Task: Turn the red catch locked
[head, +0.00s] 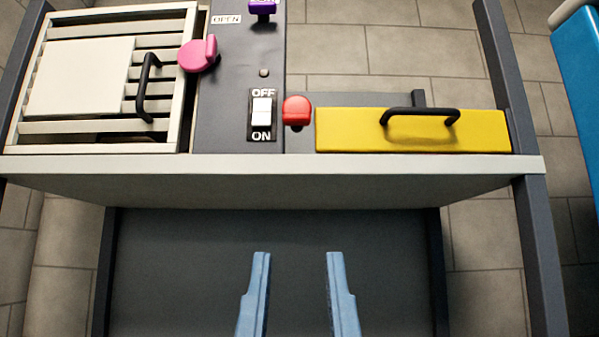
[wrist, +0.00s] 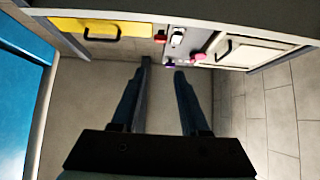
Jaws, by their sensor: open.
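The red catch (head: 297,110) sits on the panel between the switch and the yellow panel (head: 350,135). It looks like a rounded knob on a dark base, close to the yellow panel's left end. It also shows small in the wrist view (wrist: 160,37), and its exact turn is hard to tell. The yellow panel has a black bar handle (head: 421,112). My gripper (head: 298,256) has two pale blue fingers, spread apart with nothing between them. In the head view it lies below the panel's front edge, roughly in line with the red catch and apart from it.
A white rocker switch (head: 262,111) marked OFF and ON is left of the red catch. A blue object (head: 580,80) stands at right.

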